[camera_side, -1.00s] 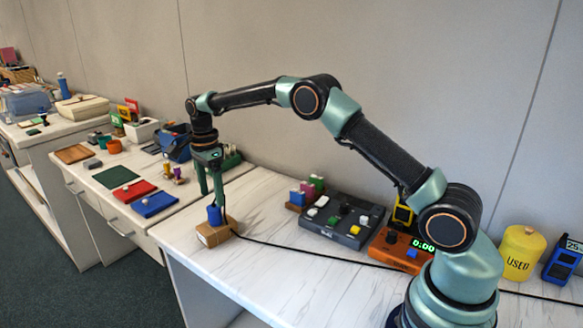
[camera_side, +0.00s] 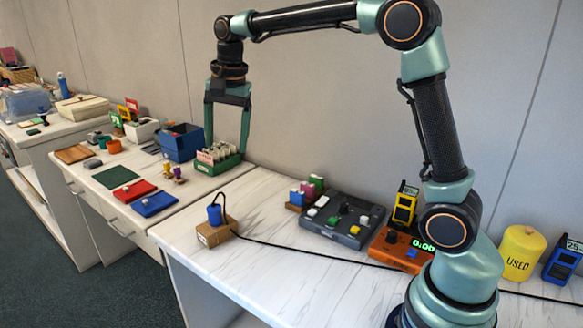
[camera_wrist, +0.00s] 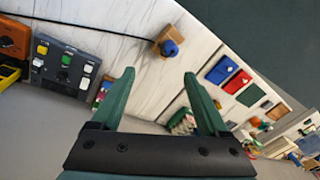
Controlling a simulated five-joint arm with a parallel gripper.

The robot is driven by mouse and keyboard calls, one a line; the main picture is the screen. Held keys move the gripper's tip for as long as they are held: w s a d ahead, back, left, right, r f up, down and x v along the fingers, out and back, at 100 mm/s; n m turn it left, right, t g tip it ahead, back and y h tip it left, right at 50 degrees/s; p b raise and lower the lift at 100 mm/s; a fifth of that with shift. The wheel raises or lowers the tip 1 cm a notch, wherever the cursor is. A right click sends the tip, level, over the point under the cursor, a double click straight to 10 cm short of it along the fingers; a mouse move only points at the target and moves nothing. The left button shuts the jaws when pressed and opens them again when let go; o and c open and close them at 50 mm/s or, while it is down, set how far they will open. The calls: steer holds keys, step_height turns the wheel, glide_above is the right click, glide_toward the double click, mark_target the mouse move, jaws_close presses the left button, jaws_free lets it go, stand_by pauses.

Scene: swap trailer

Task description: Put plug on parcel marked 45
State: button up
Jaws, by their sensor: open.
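The blue plug (camera_side: 214,213) stands upright on top of a small brown cardboard parcel (camera_side: 214,236) near the front edge of the white table. A black cable runs from the plug. The marking on the parcel is too small to read. In the wrist view the plug (camera_wrist: 169,47) sits on the parcel (camera_wrist: 165,37), beyond and apart from my fingers. My gripper (camera_side: 225,143) is open and empty, raised well above the table and behind the parcel. It also shows open in the wrist view (camera_wrist: 160,95), with nothing between the fingers.
The cable (camera_side: 300,254) crosses the table to the right. A grey button panel (camera_side: 341,220) and an orange device (camera_side: 401,249) stand at the right. A green rack of vials (camera_side: 217,158) stands behind, near my fingers. The table around the parcel is mostly clear.

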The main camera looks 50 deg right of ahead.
steer(key=s+f+n+t, duration=0.1)
steer(key=s+n, duration=0.5)
steer(key=s, duration=0.3)
steer(key=s+f+n+t, duration=0.2)
steer(key=s+n, duration=0.4)
steer(key=s, duration=0.4)
steer(key=shift+s+a+t, duration=0.2)
steer(key=shift+a+t, duration=0.05)
steer(key=shift+t, duration=0.05)
steer(key=shift+r, duration=0.1)
